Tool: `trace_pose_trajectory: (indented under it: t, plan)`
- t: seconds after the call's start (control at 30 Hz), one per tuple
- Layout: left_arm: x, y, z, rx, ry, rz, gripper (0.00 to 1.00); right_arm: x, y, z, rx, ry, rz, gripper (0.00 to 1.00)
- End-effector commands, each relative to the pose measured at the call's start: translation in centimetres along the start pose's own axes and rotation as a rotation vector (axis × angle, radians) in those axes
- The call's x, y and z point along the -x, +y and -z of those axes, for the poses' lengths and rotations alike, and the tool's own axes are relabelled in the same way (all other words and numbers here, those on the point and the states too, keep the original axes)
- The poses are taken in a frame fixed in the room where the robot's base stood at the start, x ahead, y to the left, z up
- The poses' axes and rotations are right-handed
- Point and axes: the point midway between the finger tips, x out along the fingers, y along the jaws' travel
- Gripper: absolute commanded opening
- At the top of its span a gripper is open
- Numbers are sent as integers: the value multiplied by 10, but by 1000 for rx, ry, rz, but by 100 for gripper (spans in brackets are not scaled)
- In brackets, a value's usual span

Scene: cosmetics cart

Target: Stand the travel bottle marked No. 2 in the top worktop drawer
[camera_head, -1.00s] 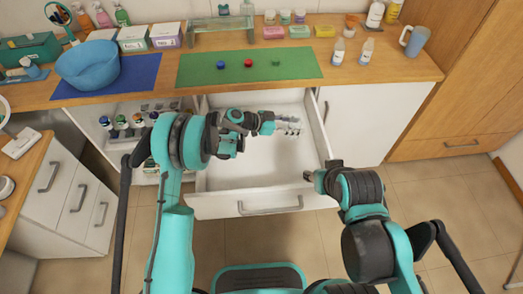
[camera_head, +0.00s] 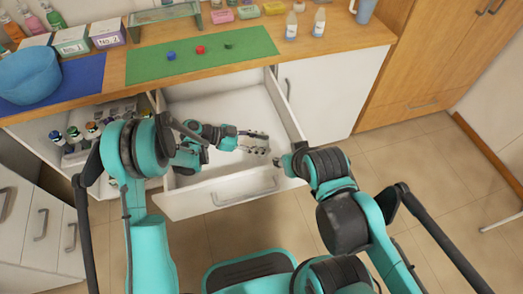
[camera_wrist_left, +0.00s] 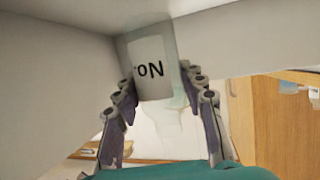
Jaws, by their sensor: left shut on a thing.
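The worktop drawer (camera_head: 235,108) is open, with a white, bare interior. My left gripper (camera_head: 258,143) is over the inside of the drawer, near its right side. In the left wrist view, my left gripper (camera_wrist_left: 160,88) is shut on a clear travel bottle (camera_wrist_left: 152,62) with a white label. The label reads "No." upside down in that view; its number is turned out of sight. In the head view the bottle is too small to make out clearly. My right gripper (camera_head: 283,160) is by the drawer's front right corner; its fingers do not show clearly.
A green mat (camera_head: 200,55) with small blue, red and green caps lies on the worktop. Two clear bottles (camera_head: 291,25) (camera_head: 319,20) stand right of it. A blue bowl (camera_head: 28,75) and labelled boxes (camera_head: 72,40) stand at left. Most of the drawer floor is free.

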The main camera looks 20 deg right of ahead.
Motion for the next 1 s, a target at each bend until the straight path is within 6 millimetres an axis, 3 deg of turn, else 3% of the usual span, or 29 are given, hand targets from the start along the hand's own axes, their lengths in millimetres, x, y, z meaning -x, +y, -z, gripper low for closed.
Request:
trace_pose_trajectory:
  t: [0.23,0.57,0.6,0.67,1.0]
  plan:
    - [-14,0,-34,0,0,0,9,-17,0,-12,0,0,0,40]
    - [-15,0,-36,0,-1,0,9,-16,0,-11,0,0,0,40]
    - [-15,0,-36,0,-1,0,46,-16,0,-11,0,0,0,40]
    - [-15,0,-36,0,-1,0,61,-16,0,-11,0,0,0,40]
    - [-14,-1,-35,0,0,1,61,-15,0,-11,0,0,0,40]
